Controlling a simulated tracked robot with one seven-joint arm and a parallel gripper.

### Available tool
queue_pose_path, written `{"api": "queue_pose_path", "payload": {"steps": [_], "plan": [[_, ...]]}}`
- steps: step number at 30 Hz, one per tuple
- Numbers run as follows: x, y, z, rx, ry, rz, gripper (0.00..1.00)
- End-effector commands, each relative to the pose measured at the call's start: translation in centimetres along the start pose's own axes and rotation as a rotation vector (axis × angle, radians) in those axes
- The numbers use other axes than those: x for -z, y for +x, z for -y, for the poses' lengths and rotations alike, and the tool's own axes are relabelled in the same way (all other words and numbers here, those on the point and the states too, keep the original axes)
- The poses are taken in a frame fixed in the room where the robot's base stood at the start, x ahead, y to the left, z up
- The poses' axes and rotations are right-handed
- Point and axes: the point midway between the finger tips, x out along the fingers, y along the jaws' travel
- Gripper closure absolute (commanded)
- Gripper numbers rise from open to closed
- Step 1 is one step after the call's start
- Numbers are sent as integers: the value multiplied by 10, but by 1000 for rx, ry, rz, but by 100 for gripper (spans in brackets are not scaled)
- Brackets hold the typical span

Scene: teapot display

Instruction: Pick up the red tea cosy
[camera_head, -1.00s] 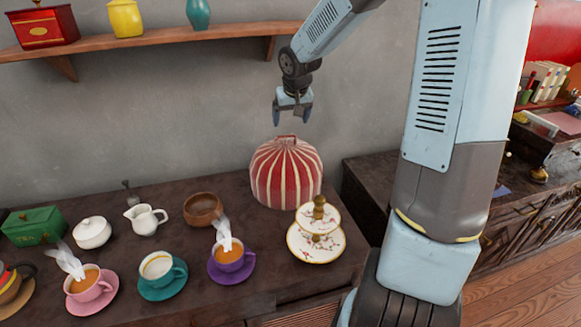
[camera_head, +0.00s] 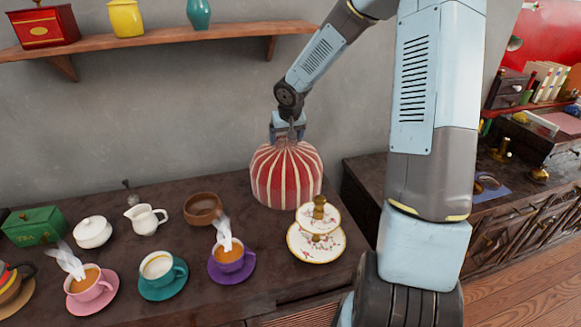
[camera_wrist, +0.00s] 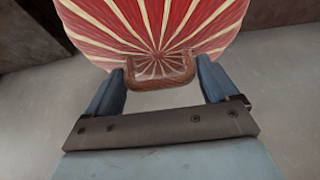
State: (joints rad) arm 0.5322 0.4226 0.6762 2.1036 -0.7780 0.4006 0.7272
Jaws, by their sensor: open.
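The red tea cosy (camera_head: 287,178) is a dome with cream stripes, standing upright at the back of the dark table (camera_head: 120,205). In the wrist view the cosy (camera_wrist: 190,22) fills the top, and its brown loop handle (camera_wrist: 160,72) lies between my two fingers. My gripper (camera_head: 288,134) is at the top of the cosy in the head view. In the wrist view my gripper (camera_wrist: 162,84) is open, with a finger on each side of the handle. In the head view the handle is hidden by my gripper.
A two-tier floral cake stand (camera_head: 316,244) stands just in front of the cosy. A wooden bowl (camera_head: 203,209) and a purple cup (camera_head: 230,260) are to its left. A wooden shelf (camera_head: 160,44) with canisters runs along the wall above left.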

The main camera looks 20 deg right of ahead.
Motion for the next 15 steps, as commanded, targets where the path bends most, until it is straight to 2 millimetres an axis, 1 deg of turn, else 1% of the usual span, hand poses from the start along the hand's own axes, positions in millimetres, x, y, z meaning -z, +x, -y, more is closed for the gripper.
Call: {"api": "queue_pose_path", "payload": {"steps": [6,8,15], "plan": [[0,1,0,0,0,0,13],[0,1,0,0,0,0,18],[0,0,-1,0,0,0,41]]}}
